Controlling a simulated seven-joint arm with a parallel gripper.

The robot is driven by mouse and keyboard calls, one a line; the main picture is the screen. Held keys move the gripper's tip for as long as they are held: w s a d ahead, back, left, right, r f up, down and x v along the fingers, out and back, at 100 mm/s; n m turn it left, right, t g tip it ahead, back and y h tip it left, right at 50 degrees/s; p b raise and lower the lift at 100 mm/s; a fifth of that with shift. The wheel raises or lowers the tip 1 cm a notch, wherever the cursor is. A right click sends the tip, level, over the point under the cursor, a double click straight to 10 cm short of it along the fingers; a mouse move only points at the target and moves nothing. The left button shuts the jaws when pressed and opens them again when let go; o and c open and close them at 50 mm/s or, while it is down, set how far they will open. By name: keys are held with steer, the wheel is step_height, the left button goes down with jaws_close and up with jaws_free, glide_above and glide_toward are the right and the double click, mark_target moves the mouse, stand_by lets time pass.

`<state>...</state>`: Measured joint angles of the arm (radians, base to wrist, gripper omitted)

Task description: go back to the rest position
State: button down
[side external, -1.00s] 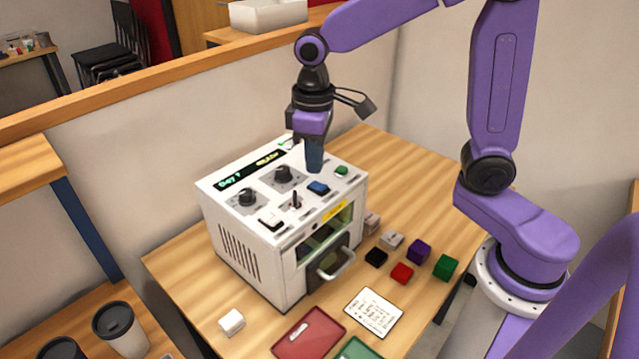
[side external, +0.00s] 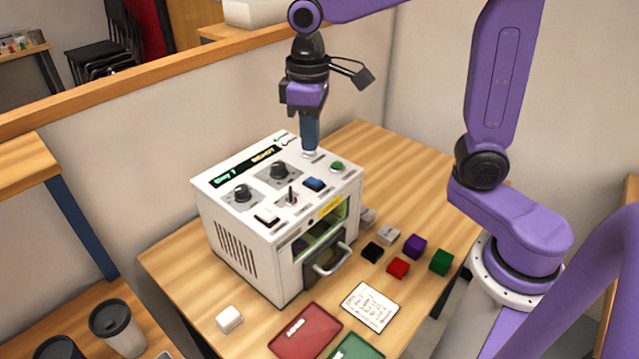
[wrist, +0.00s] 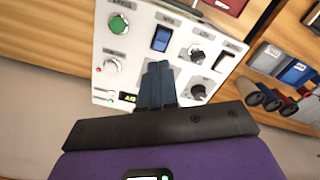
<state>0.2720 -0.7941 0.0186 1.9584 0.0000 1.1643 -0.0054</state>
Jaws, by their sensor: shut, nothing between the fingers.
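The white laser marker (side external: 230,230) stands on the wooden table, its top panel carrying knobs, switches and a lit display (side external: 245,165). My gripper (side external: 310,148) points down over the back part of the panel, its blue fingers together and empty. In the side view the fingertips overlap a pale round button (side external: 309,154); I cannot tell whether they touch it. In the wrist view the shut fingers (wrist: 157,68) reach over the panel, near a blue rocker switch (wrist: 162,38). A green button (wrist: 120,23) and a pale round button (wrist: 112,65) are left of them.
In front of the marker lie several small cubes, among them red (side external: 398,267), purple (side external: 414,246) and green (side external: 441,262). A written card (side external: 370,306), a red tray (side external: 306,332) and a white block (side external: 229,319) lie closer. A wall stands behind.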

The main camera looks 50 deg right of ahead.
steer(key=s+d+f+n, duration=0.2)
steer(key=s+f+n, duration=0.1)
steer(key=s, duration=0.8)
steer(key=s+d+f+n, duration=0.3)
steer(key=s, duration=0.7)
steer(key=shift+s+d+n, duration=0.25)
steer(key=shift+s+n, duration=0.05)
steer(key=shift+s, duration=0.05)
